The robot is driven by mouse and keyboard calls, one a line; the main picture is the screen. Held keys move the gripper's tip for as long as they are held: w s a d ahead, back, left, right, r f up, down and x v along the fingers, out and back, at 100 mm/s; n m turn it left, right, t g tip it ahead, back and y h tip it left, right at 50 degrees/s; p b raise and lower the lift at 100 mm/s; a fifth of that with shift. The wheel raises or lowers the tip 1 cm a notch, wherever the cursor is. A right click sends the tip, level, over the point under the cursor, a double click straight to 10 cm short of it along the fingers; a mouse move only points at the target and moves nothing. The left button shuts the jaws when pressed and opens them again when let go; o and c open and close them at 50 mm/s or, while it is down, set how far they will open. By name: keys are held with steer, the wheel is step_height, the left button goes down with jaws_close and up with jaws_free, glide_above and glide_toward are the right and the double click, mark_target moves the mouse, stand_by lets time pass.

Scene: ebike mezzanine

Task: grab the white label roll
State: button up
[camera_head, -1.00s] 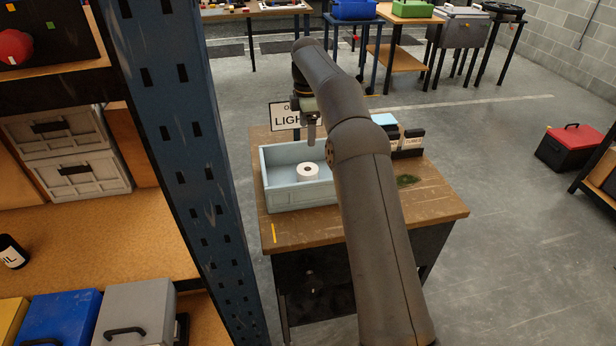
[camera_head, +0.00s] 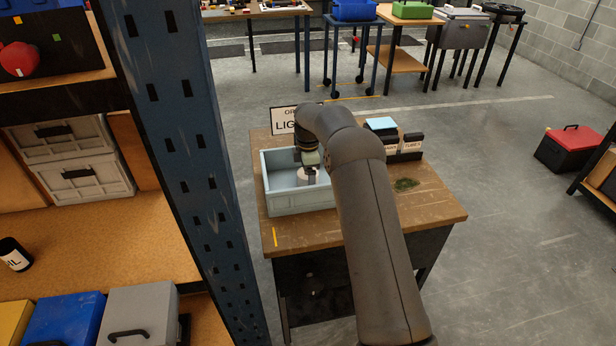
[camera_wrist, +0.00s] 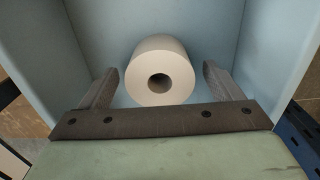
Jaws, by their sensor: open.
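The white label roll (camera_head: 306,176) stands on end in the pale blue open bin (camera_head: 300,203) on the wooden table. In the wrist view the roll (camera_wrist: 145,70) shows its round top and dark centre hole, between the two fingers and slightly beyond their tips. My gripper (camera_wrist: 160,75) is open, with one finger on each side of the roll and a visible gap on both sides. In the head view my gripper (camera_head: 309,172) is down in the bin at the roll and hides part of it.
The bin walls (camera_wrist: 262,60) stand close around the gripper. A sign (camera_head: 284,121) stands behind the bin. Dark boxes (camera_head: 408,146) and a green patch (camera_head: 405,184) are right of my arm on the table. A blue rack post (camera_head: 190,170) rises at left.

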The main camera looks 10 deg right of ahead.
steer(key=shift+f, duration=0.3)
steer(key=c, duration=1.1)
steer(key=shift+c, duration=0.2)
steer(key=shift+r, duration=0.1)
